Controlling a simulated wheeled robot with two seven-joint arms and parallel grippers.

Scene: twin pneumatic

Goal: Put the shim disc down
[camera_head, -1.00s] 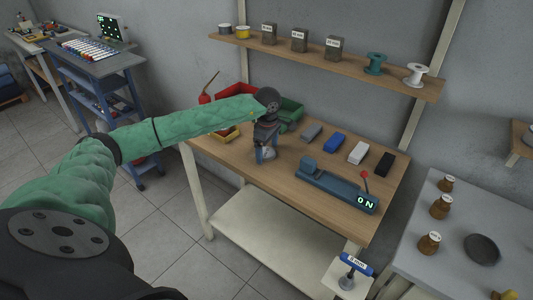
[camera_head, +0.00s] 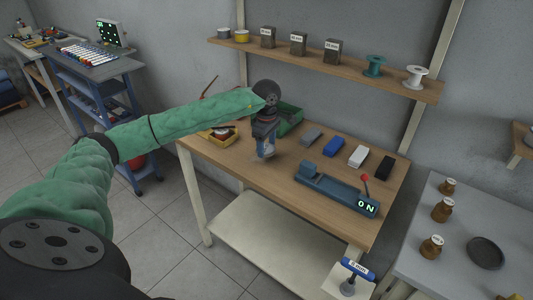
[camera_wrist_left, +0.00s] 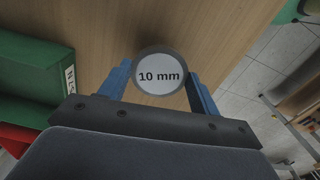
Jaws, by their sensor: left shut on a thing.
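My left gripper (camera_head: 265,148) is over the left part of the wooden workbench (camera_head: 240,165), its fingers pointing down. In the left wrist view its two blue fingers (camera_wrist_left: 160,85) are shut on a round grey shim disc (camera_wrist_left: 160,53) with a white face reading "10 mm". The disc shows between the fingertips, with the bench top behind it. In the head view the disc is mostly hidden by the fingers. I cannot tell whether it touches the bench top. My right gripper is not in view.
Grey (camera_head: 312,136), blue (camera_head: 333,146), white (camera_head: 358,156) and black (camera_head: 384,167) blocks lie to the right. A blue gauge device (camera_head: 336,190) reading "0 N" sits near the front edge.

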